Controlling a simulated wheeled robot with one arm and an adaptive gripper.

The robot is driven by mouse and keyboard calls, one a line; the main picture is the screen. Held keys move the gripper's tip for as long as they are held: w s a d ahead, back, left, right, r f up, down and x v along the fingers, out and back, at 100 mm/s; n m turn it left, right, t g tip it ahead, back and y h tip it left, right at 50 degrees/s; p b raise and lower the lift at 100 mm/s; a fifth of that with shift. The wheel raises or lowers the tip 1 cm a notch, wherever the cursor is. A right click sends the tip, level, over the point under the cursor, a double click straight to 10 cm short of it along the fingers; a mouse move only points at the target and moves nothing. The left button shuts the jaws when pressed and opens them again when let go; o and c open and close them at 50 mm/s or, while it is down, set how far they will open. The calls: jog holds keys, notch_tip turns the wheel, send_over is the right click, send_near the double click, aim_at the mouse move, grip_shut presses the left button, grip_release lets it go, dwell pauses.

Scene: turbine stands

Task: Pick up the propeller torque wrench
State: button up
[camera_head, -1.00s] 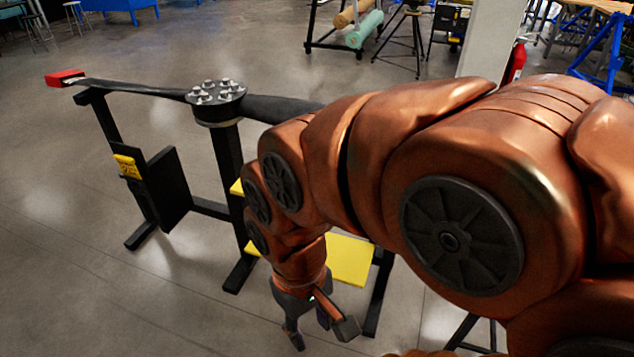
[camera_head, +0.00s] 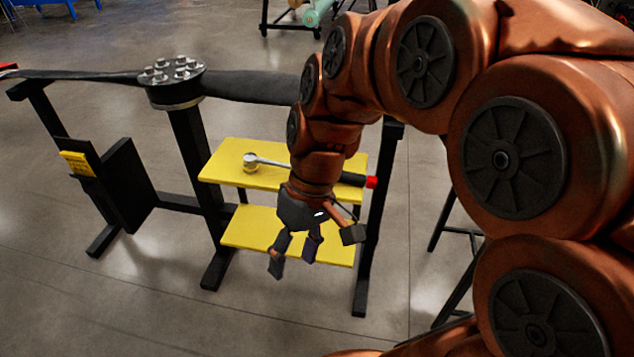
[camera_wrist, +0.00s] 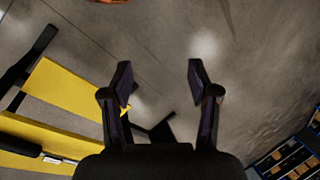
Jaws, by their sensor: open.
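The propeller torque wrench (camera_head: 265,161) lies on the upper yellow shelf (camera_head: 225,172) of the black propeller stand. Its silver head is at the left and its dark handle ends in a red tip at the right. My arm hides the middle of it in the head view. My gripper (camera_head: 314,250) is open and empty, pointing down in front of the shelves, on the near side of the wrench. In the wrist view the spread fingers of my gripper (camera_wrist: 160,83) have only floor between them. A small pale part at the lower left there may be the wrench; I cannot tell.
A lower yellow shelf (camera_head: 255,228) sits under the upper one. The black propeller (camera_head: 262,86) with its bolted hub (camera_head: 172,80) spans the stand above the shelves. A black panel (camera_head: 128,185) hangs at the left. The floor in front is clear.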

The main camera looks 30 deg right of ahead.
aim_at(353, 173)
jog(key=w+d+f+n+t+y+b, duration=0.25)
jog(key=w+d+b, duration=0.3)
jog(key=w, duration=0.35)
jog(key=w+d+f+n+t+y+b, duration=0.2)
jog(key=w+d+f+y+b, duration=0.25)
jog(key=w, duration=0.55)
jog(key=w+d+f+n+t+b, duration=0.1)
jog(key=w+d+t+b, duration=0.1)
jog(key=d, duration=0.5)
jog(key=w+d+f+t+b, duration=0.1)
jog(key=w+d+f+b, duration=0.1)
jog(key=d+b, duration=0.2)
jog(key=w+d+f+n+t+b, duration=0.1)
jog(key=w+d+t+b, duration=0.1)
jog(key=d, duration=0.8)
jog(key=shift+d+f+n+t+b, duration=0.25)
jog(key=shift+n+t+b, duration=0.1)
jog(key=shift+b, duration=0.45)
jog(key=shift+x, duration=0.9)
jog(key=shift+f+b+x, duration=0.2)
jog(key=shift+b+x, duration=0.25)
jog(key=shift+x, duration=2.45)
jog(key=shift+s, duration=0.15)
jog(key=shift+c, duration=0.4)
grip_shut()
